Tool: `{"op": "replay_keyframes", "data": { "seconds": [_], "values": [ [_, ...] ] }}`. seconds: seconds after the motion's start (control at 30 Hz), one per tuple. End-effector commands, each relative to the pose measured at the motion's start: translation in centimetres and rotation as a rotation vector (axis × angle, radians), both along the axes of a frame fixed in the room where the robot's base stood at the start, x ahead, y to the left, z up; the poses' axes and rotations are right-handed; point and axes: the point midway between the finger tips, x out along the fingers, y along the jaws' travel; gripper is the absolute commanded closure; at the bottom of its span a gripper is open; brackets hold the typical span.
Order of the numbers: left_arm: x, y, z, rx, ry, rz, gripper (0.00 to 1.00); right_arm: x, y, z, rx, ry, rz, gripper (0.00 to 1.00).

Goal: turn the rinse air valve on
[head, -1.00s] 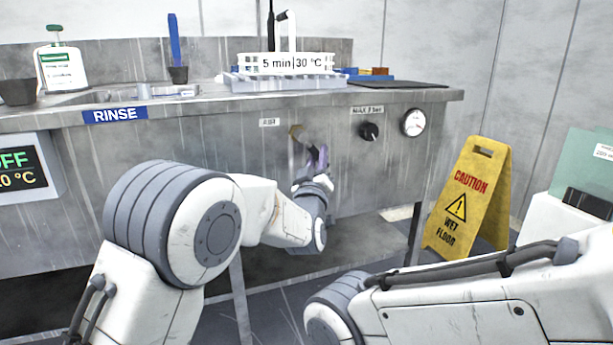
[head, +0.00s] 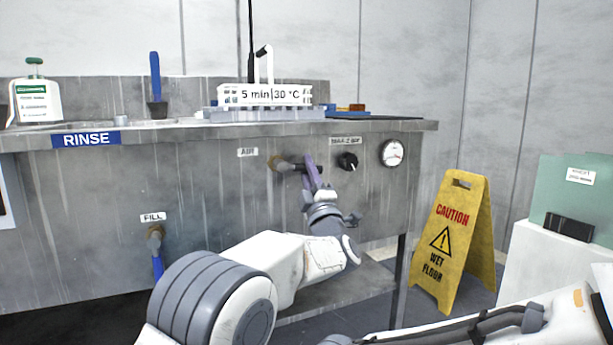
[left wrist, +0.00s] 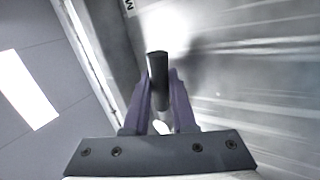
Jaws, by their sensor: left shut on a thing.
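The rinse air valve (head: 279,164) is a brass fitting on the steel front panel, below the small AIR label (head: 248,152). A dark lever points right from it, roughly level. My left gripper (head: 311,170) has purple fingers and reaches up to the lever's outer end. In the left wrist view, the two fingers of the left gripper (left wrist: 159,90) are closed on both sides of the dark rounded lever end (left wrist: 158,68). The fingers hide part of the lever. My right gripper is out of view; only part of the right arm shows at the lower right.
A black knob (head: 347,161) and a round gauge (head: 392,153) are right of the valve. A FILL valve with a blue handle (head: 158,267) is lower left. A yellow wet-floor sign (head: 455,240) stands to the right. A white labelled rack (head: 265,95) sits on the bench.

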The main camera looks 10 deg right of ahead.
Motion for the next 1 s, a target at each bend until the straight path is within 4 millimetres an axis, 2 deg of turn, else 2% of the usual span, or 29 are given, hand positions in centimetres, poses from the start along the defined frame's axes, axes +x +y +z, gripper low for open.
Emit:
{"op": "replay_keyframes", "data": {
  "seconds": [0.6,0.63,0.67,1.0],
  "values": [
    [0.01,0.03,0.3,-0.044,-0.011,0.002,1.0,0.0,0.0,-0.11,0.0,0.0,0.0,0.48],
    [0.01,0.04,0.3,-0.044,-0.011,0.002,0.72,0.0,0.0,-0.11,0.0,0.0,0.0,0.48],
    [0.02,0.04,0.31,-0.044,-0.011,0.002,0.63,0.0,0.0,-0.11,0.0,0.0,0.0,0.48],
    [-0.04,-0.04,0.18,-0.043,-0.01,0.001,0.63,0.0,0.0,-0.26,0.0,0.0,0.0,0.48]
  ]
}}
